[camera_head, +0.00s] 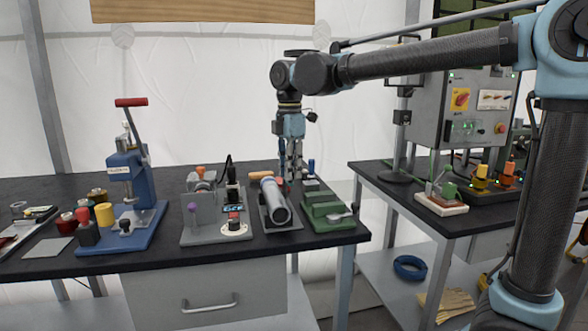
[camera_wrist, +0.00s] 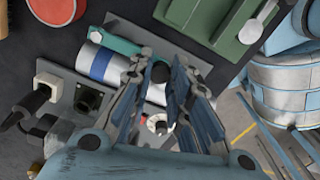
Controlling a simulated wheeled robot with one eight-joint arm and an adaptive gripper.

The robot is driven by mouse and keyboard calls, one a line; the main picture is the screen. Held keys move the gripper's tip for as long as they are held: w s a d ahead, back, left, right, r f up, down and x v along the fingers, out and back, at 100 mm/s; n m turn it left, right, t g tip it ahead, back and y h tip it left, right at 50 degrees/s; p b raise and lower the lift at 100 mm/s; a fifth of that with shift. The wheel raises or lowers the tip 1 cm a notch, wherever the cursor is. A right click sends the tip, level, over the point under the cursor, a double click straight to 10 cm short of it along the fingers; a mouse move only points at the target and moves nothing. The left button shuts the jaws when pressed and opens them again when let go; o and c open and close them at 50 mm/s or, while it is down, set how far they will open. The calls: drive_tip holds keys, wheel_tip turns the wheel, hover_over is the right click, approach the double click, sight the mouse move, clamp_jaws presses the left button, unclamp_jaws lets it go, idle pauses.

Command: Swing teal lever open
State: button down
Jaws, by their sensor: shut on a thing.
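My gripper (camera_wrist: 160,66) is shut on the lever at this knob, one finger on each side. In the head view, my gripper (camera_head: 291,176) points down behind the grey cylinder fixture (camera_head: 275,208) at the bench's right part. The lever cannot be made out clearly there.
A green block fixture (camera_head: 325,208) stands close on the right, and a grey plate with connectors (camera_head: 212,232) on the left. A blue press (camera_head: 130,190) is farther left. A second bench with a control box (camera_head: 465,115) is at right.

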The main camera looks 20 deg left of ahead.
drive_tip(key=shift+w, duration=0.15)
drive_tip(key=c, duration=1.5)
unclamp_jaws()
drive_tip(key=shift+o, duration=0.2)
drive_tip(key=shift+r, duration=0.1)
wheel_tip(320, 180, up, 12)
drive_tip(key=shift+d, duration=0.1)
